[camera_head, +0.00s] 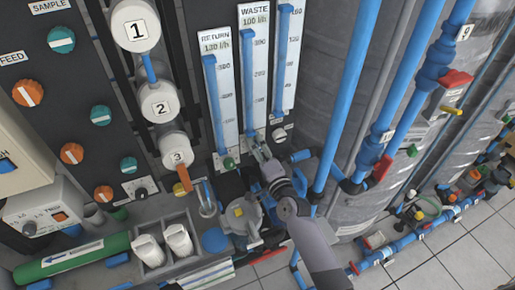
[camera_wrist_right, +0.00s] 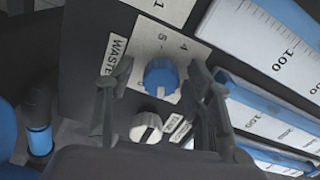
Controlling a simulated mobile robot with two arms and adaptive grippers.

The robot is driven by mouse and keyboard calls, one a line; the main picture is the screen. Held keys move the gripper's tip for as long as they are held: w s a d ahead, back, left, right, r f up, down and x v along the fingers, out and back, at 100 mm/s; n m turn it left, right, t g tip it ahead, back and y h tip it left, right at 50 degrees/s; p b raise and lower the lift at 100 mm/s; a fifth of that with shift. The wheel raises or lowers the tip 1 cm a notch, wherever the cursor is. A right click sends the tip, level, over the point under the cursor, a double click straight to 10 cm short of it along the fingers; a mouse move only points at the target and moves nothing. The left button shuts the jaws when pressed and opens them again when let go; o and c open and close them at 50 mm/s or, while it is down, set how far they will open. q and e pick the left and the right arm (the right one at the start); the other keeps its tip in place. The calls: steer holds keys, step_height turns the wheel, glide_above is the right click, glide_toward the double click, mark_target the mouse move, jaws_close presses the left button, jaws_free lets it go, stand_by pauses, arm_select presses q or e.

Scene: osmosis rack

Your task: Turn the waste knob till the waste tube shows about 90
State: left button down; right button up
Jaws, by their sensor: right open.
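The waste tube (camera_head: 248,80) is a blue column on a white scale in the head view. The sign (camera_head: 255,18) above it reads "WASTE" and "100 l/h", and the blue reaches near the scale's top. The blue waste knob (camera_wrist_right: 161,77) shows in the right wrist view, beside a "WASTE" label (camera_wrist_right: 116,52). My right gripper (camera_wrist_right: 160,80) is open, with one finger on each side of this knob; contact cannot be told. In the head view my right gripper (camera_head: 261,152) is at the foot of the waste tube and hides the knob. My left gripper is not in view.
A white knob (camera_wrist_right: 146,128) sits close below the blue one. A green knob (camera_head: 229,162) is under the return tube (camera_head: 214,100), whose sign reads 130 l/h. Blue vertical pipes (camera_head: 345,100) stand right of my right arm.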

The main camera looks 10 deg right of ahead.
steer(key=s+d, duration=0.2)
steer(key=s, duration=0.9)
steer(key=shift+s+d, duration=0.15)
steer(key=shift+s, duration=0.25)
